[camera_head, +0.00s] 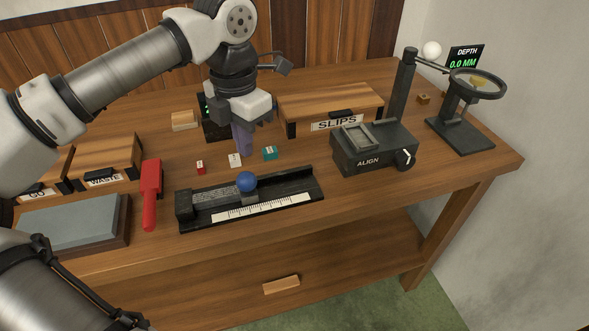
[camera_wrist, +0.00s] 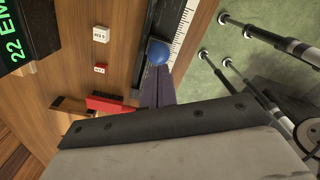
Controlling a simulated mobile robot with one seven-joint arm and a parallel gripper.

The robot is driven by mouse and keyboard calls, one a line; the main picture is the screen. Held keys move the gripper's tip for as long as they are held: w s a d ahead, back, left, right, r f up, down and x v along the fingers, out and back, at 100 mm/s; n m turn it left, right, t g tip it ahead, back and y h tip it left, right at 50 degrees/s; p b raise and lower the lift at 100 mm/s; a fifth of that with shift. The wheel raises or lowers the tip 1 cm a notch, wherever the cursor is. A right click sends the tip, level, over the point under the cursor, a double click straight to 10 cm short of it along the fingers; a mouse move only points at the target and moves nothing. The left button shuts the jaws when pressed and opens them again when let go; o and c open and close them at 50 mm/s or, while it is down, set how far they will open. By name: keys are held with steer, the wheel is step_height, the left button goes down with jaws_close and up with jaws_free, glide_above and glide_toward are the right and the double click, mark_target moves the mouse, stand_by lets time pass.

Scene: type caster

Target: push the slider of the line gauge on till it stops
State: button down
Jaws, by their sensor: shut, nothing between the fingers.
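The line gauge (camera_head: 300,185) is a long black bed with a white ruled scale, lying along the front of the bench. Its slider carries a blue ball knob (camera_head: 246,181) and stands near the middle of the bed. The knob also shows in the wrist view (camera_wrist: 158,52). My gripper (camera_head: 243,152) points down with its purple fingers together and empty, just behind the knob in the head view. In the wrist view the fingers (camera_wrist: 157,80) reach close to the knob. I cannot tell whether they touch it. The fingers and wrist hide part of the bed.
Small white (camera_head: 235,160), red (camera_head: 200,168) and teal (camera_head: 269,153) blocks lie behind the gauge. A red-handled tool (camera_head: 150,190) is to its left, the ALIGN device (camera_head: 372,150) to its right. The SLIPS box (camera_head: 335,105) stands behind. The bench front edge is close.

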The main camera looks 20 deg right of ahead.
step_height(320, 180, up, 5)
steer(key=p, duration=0.3)
steer(key=shift+f, duration=0.1)
stand_by(0.4)
